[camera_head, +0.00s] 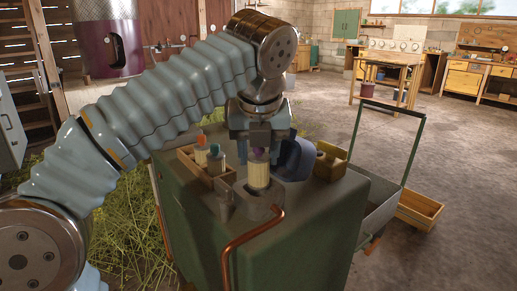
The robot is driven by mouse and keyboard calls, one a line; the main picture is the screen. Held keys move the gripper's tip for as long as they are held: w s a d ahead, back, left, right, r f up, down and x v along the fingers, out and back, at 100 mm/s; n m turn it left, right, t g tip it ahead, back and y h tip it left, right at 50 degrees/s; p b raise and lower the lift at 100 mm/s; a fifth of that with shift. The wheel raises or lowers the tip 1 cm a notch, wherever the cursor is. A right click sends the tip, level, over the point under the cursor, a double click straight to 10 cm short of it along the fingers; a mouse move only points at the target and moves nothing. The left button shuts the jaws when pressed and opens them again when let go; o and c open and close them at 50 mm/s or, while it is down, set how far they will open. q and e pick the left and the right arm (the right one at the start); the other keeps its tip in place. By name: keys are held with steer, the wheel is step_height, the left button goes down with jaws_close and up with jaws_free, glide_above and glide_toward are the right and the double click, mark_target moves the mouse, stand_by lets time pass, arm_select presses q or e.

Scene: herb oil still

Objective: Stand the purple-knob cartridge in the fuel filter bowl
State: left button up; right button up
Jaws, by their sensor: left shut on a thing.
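The purple-knob cartridge (258,174) has a pale ribbed body and stands upright under my left gripper (259,150). The fingers of my left gripper point down and are shut on its purple knob. The grey fuel filter bowl (262,209) is on the green cabinet top directly below the cartridge. The cartridge's lower end is at the bowl's mouth; I cannot tell whether it is inside or just above it. My right gripper is not in view.
A wooden tray (190,165) left of the gripper holds an orange-knob cartridge (201,152) and a green-knob cartridge (215,160). A dark blue rounded part (294,160) and a yellowish block (331,161) stand to the right. A copper pipe (245,238) bends across the front.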

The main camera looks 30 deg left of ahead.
mark_target(258, 170)
arm_select(q)
steer(key=shift+f, duration=0.15)
steer(key=shift+f+b, duration=1.3)
steer(key=shift+f, duration=0.55)
steer(key=o, duration=1.2)
steer(key=shift+c, duration=0.2)
steer(key=p+v, duration=0.4)
steer(key=v, duration=0.8)
steer(key=shift+d, duration=0.1)
